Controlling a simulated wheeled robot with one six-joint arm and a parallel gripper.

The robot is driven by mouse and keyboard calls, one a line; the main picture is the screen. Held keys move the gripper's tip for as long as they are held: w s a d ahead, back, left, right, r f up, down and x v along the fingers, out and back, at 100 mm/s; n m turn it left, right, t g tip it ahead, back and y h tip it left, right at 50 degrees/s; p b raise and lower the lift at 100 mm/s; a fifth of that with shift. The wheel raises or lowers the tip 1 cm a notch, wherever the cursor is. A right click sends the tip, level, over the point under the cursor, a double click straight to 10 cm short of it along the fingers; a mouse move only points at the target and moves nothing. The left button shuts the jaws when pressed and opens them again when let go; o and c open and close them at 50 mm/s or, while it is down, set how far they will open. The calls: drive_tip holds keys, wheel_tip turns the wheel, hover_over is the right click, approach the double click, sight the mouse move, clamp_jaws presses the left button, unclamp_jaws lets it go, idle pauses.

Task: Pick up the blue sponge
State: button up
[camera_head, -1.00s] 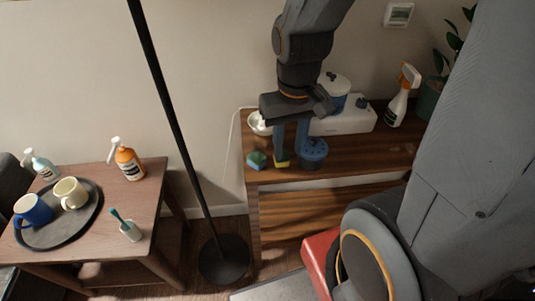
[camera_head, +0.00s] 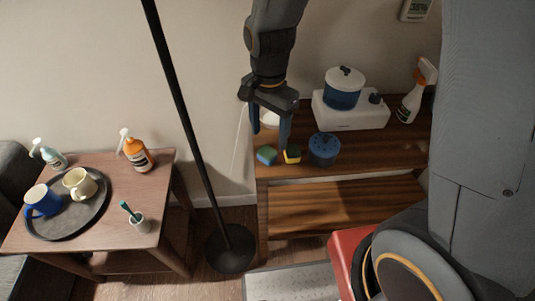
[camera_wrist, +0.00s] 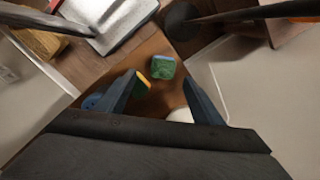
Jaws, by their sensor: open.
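The blue sponge (camera_head: 266,155) lies near the left front of the wooden shelf unit, with a green side showing. In the wrist view the sponge (camera_wrist: 162,67) shows mostly green with a blue edge, just beyond the fingertips. My gripper (camera_head: 270,139) is open and empty above the shelf top, its fingers pointing down near the sponge. In the wrist view my gripper (camera_wrist: 158,76) has one finger on each side of the picture's middle. A yellow sponge with a dark side (camera_head: 292,154) lies just right of the blue one.
A white bowl (camera_head: 270,119) is behind the fingers. A white appliance (camera_head: 352,115) and a spray bottle (camera_head: 411,103) stand farther right. A black lamp pole (camera_head: 180,100) rises left of the shelf.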

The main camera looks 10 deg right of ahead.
sight(268, 151)
drive_tip(key=shift+w+f+p, duration=0.2)
drive_tip(key=shift+f+p, duration=0.15)
drive_tip(key=shift+f, duration=1.55)
drive_tip(key=shift+w+f+p, duration=0.15)
drive_tip(key=shift+f+p, duration=0.2)
drive_tip(key=shift+f, duration=1.5)
drive_tip(key=c, duration=1.2)
drive_tip(key=shift+c, duration=0.3)
drive_tip(key=shift+r, duration=0.1)
drive_tip(key=shift+r+b, duration=0.65)
drive_tip(key=shift+r, duration=4.3)
